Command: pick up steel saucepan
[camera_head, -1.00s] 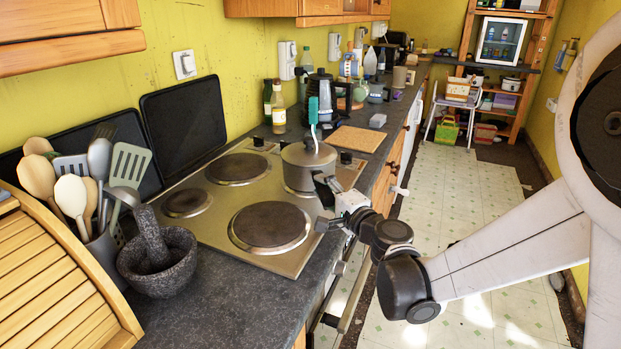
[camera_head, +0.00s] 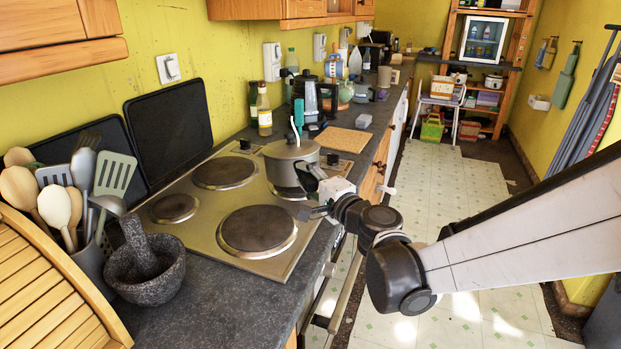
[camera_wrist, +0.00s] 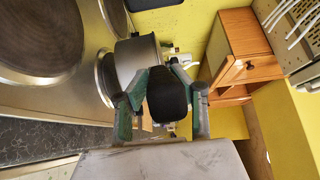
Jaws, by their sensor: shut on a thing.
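The steel saucepan (camera_head: 284,174) is a grey pot with a lid, over the back right hotplate of the cooker. It looks level and appears slightly raised, with the hotplate's rim showing beneath it. Any gap is hard to judge. My gripper (camera_head: 318,196) is at the pan's near right side. In the wrist view, the pan's side (camera_wrist: 134,58) is beyond the fingers. The pan's black handle (camera_wrist: 168,92) is between the two green-grey fingers of my gripper (camera_wrist: 162,100), which are shut on it.
The steel cooker top (camera_head: 207,212) has other bare hotplates. A wooden board (camera_head: 342,140), a kettle (camera_head: 312,98) and bottles stand behind the pan. A stone mortar (camera_head: 145,275) and a utensil pot (camera_head: 92,262) are at the left. The floor aisle at the right is clear.

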